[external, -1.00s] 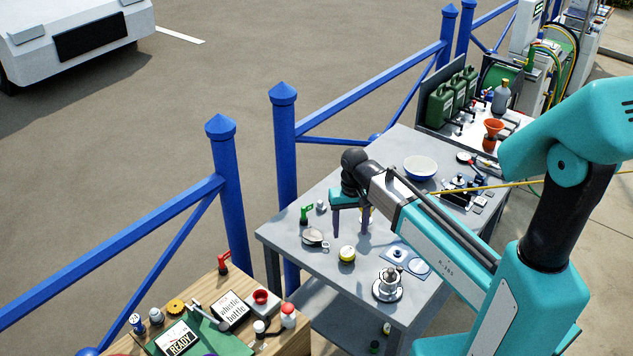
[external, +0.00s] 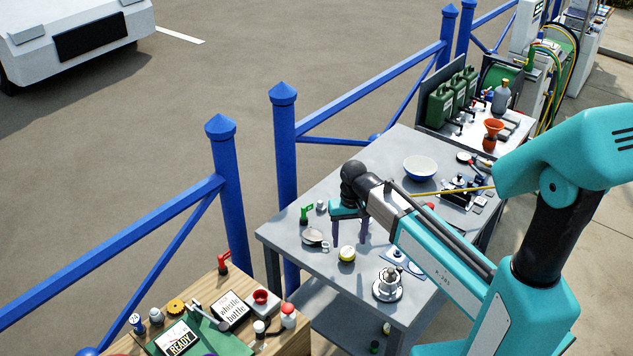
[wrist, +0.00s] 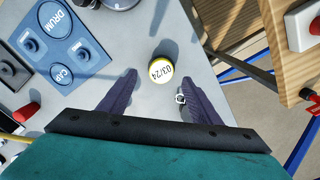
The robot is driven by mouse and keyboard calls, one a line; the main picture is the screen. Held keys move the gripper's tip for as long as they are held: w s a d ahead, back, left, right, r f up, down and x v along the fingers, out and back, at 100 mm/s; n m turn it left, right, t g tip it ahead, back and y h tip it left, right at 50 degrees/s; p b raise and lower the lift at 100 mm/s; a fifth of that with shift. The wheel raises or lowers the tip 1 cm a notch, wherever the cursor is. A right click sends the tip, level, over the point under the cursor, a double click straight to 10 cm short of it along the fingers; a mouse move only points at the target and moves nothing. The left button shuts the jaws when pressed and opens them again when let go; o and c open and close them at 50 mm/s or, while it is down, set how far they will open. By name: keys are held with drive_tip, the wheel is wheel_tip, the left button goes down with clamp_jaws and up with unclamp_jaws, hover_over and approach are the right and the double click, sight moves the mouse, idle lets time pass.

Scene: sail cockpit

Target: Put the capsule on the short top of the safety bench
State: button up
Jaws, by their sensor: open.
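The likely capsule is a small yellow-and-white cylinder (external: 346,254) standing on the grey table top (external: 290,232). The wrist view shows its white end marked 03/24 (wrist: 161,68). My gripper (external: 350,241) is above the table, just behind the cylinder in the external view. In the wrist view its two dark fingers (wrist: 159,78) are spread and empty, with the cylinder ahead between and beyond the tips. A wooden bench top (external: 240,283) stands at lower left; it also shows at right in the wrist view (wrist: 290,60). I cannot tell which top is the short one.
A silver block (external: 313,237) with a ring lies left of my gripper. A silver fitting (external: 388,284) stands to the right of the cylinder. A blue panel marked DRUM (wrist: 62,45) lies at left in the wrist view. The wooden bench carries cards and several small items.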

sight(347, 251)
drive_tip(key=shift+a+f+b, duration=0.15)
drive_tip(key=shift+f+b, duration=1.75)
drive_tip(key=shift+f, duration=0.65)
drive_tip(key=c, duration=1.2)
drive_tip(key=shift+r, duration=0.25)
drive_tip(key=shift+c, duration=0.2)
wheel_tip(347, 251, up, 10)
drive_tip(key=b, duration=0.2)
drive_tip(key=shift+f, duration=0.2)
